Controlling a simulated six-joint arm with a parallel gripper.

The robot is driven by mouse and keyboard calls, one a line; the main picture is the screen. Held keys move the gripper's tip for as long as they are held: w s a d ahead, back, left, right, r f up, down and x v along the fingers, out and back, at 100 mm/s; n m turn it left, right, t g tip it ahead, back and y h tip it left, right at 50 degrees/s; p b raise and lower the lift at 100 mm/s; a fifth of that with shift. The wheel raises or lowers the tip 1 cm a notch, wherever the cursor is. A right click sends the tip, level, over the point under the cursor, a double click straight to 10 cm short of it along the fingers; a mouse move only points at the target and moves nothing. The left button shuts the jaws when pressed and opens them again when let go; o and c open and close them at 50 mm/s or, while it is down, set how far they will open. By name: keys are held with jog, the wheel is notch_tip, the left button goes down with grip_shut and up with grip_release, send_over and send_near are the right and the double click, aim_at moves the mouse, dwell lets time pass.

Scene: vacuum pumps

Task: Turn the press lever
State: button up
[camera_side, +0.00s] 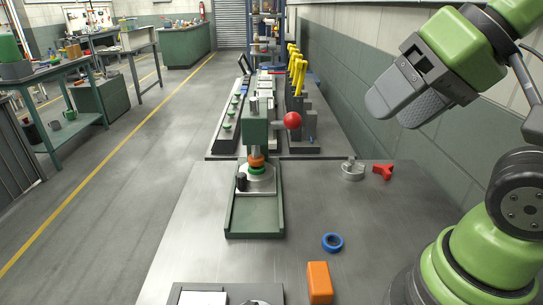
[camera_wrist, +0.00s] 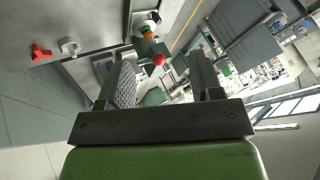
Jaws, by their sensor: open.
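The green press (camera_side: 256,140) stands on a green base plate (camera_side: 254,222) on the grey bench. Its lever ends in a red ball (camera_side: 292,120) that points right in the side view. An orange ring and a green ring sit below the press head. My gripper (camera_side: 396,108) is open and empty, raised above the bench at the upper right, well apart from the lever. In the wrist view the press (camera_wrist: 148,46) and red ball (camera_wrist: 159,59) appear beyond the gap between my open fingers (camera_wrist: 162,66).
A metal fitting (camera_side: 352,170) and a red three-armed part (camera_side: 383,171) lie right of the press. A blue ring (camera_side: 332,242) and an orange block (camera_side: 319,282) lie nearer. Yellow-handled tools (camera_side: 297,68) stand behind. A wall borders the right; bench space between is clear.

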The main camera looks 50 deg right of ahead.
jog(key=w+d+f+m+g+y, duration=0.1)
jog(key=w+f+m+g+y, duration=0.25)
jog(key=m, duration=0.75)
jog(key=w+f+m+g+y, duration=0.2)
jog(key=w+m+y, duration=0.25)
jog(key=m, duration=0.75)
jog(key=w+d+f+m+t+y, duration=0.1)
jog(key=d+m+t, duration=0.4)
jog(key=m, duration=0.6)
jog(key=w+d+f+m+t+y, duration=0.1)
jog(key=w+d+f+m+t, duration=0.3)
jog(key=m, duration=0.8)
jog(key=w+d+t, duration=0.2)
jog(key=d, duration=0.1)
jog(key=shift+d+f+y, duration=0.2)
jog(key=shift+f+y, duration=0.15)
jog(key=shift+y, duration=0.05)
jog(key=shift+w+a, duration=0.1)
jog(key=shift+x, duration=4.5)
